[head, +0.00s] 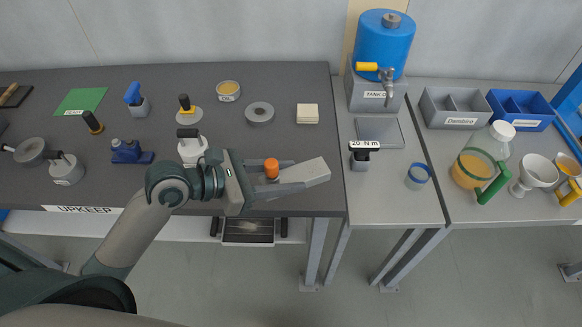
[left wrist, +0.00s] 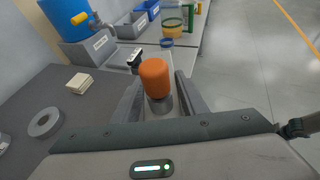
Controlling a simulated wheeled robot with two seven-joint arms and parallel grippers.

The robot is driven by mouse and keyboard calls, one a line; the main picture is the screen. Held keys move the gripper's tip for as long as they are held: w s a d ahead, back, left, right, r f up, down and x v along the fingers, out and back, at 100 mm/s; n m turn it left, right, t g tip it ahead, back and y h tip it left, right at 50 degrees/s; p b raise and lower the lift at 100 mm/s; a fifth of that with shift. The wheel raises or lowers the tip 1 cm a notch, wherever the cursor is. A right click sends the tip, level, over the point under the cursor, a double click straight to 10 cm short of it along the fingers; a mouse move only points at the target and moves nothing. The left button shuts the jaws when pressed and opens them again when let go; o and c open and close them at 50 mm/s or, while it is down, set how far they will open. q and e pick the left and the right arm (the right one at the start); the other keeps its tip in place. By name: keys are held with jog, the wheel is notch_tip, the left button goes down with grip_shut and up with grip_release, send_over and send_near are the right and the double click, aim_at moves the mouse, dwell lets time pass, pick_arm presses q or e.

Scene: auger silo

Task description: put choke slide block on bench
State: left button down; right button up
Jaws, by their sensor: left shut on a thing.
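In the left wrist view the orange knob (left wrist: 155,76) stands between the fingers on a grey base. The block is over the front right corner of the dark bench (head: 318,140), which bears an UPKEEP label. I cannot tell whether the block touches the bench top. My right gripper is not in view.
A grey ring (head: 260,113), a cream block stack (head: 307,114) and a white black-handled tool (head: 191,148) stand on the bench. Right of it, a lighter table holds a blue tank (head: 384,42) and a 20 N·m tool (head: 360,157).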

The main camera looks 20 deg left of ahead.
pick_arm(q)
jog(key=w+a+f, duration=0.1)
jog(key=w+f, duration=0.1)
jog(key=w, duration=0.1)
jog(key=w+a+f, duration=0.1)
jog(key=w+f, duration=0.1)
jog(key=w, duration=0.2)
jog(key=w+a+f, duration=0.2)
jog(key=w+f, duration=0.1)
jog(key=w, duration=0.1)
jog(key=shift+f+p, duration=0.3)
jog(key=shift+f, duration=1.65)
jog(key=shift+f, duration=0.15)
jog(key=c, duration=1.1)
grip_release()
